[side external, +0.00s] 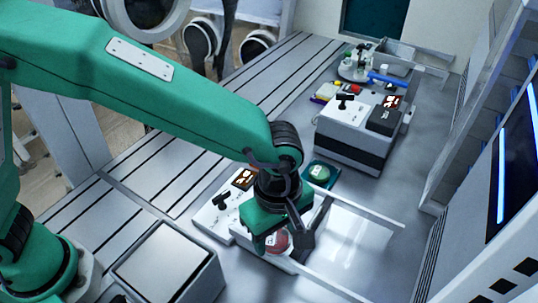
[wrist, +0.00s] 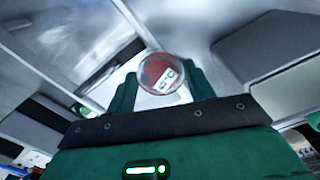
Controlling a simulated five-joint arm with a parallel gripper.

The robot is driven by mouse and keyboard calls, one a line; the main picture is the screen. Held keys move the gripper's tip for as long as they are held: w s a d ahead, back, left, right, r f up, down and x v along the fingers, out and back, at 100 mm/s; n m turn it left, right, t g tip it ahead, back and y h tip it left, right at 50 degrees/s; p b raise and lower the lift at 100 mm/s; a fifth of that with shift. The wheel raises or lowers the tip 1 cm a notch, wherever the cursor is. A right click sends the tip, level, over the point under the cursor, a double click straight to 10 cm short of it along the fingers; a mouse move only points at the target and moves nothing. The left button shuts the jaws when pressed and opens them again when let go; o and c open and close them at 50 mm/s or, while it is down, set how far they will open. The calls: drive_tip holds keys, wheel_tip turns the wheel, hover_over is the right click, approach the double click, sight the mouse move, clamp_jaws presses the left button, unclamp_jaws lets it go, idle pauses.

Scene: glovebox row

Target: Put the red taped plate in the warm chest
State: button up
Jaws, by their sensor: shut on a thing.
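My gripper (side external: 287,236) is shut on a round red plate (side external: 278,242), held at the front edge of the near white chest (side external: 212,216). In the wrist view the red plate (wrist: 165,74) sits between the two green fingertips (wrist: 163,85), with a clear rim and a white label whose marks I cannot read surely. My gripper hides part of this chest.
A green dish (side external: 319,173) on a teal base lies just behind my gripper. A grey box (side external: 166,262) is at front left. Small coloured items and a rack lie at the back.

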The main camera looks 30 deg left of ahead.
drive_tip(key=w+a+f, duration=0.1)
drive_tip(key=w+f, duration=0.1)
drive_tip(key=w, duration=0.1)
drive_tip(key=w+a+f, duration=0.1)
drive_tip(key=w, duration=0.2)
drive_tip(key=w+a+f, duration=0.1)
drive_tip(key=w+f, duration=0.1)
drive_tip(key=w, duration=0.1)
drive_tip(key=shift+f, duration=0.3)
drive_tip(key=shift+s+f, duration=0.1)
drive_tip(key=shift+f, duration=1.9)
drive_tip(key=shift+f, duration=0.1)
drive_tip(key=o, duration=1)
drive_tip(key=shift+c, duration=0.2)
wheel_tip(320, 180, up, 12)
